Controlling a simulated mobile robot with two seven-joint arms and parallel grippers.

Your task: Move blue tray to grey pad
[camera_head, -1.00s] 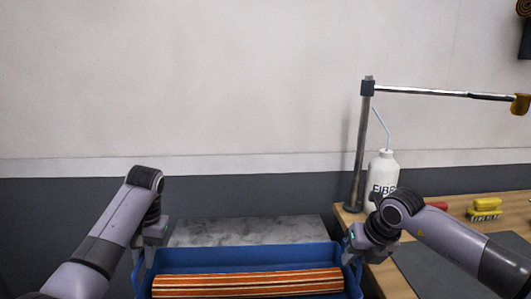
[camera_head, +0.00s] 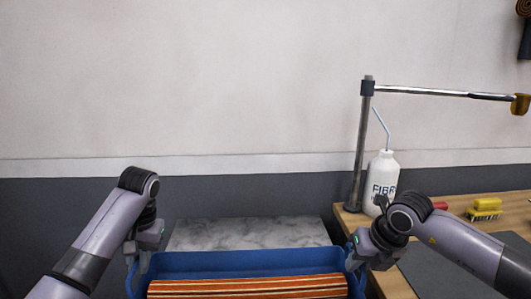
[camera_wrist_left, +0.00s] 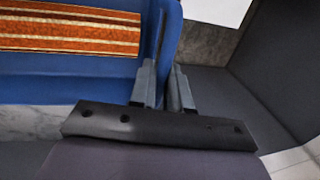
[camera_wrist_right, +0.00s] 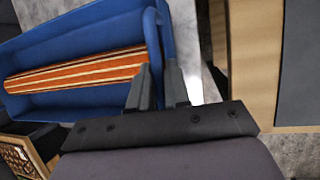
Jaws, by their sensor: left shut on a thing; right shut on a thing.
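The blue tray (camera_head: 240,262) is at the bottom centre of the head view, its near part cut off. A rolled orange striped rug (camera_head: 245,287) lies in it. My left gripper (camera_head: 134,270) is shut on the tray's left end wall; the left wrist view shows the tray (camera_wrist_left: 60,88) wall between the fingers. My right gripper (camera_head: 356,258) is shut on the right end wall, and the tray (camera_wrist_right: 85,32) also shows in the right wrist view. The dark grey pad (camera_head: 428,275) lies on the wooden bench at right, partly behind my right arm; it shows in the right wrist view (camera_wrist_right: 303,65).
A marbled grey slab (camera_head: 250,233) lies just behind the tray. The wooden bench (camera_head: 460,203) at right holds a white bottle (camera_head: 382,175) with a straw, a metal post (camera_head: 361,140) with a horizontal arm, and yellow brushes (camera_head: 485,208). The bottle and post stand close to my right gripper.

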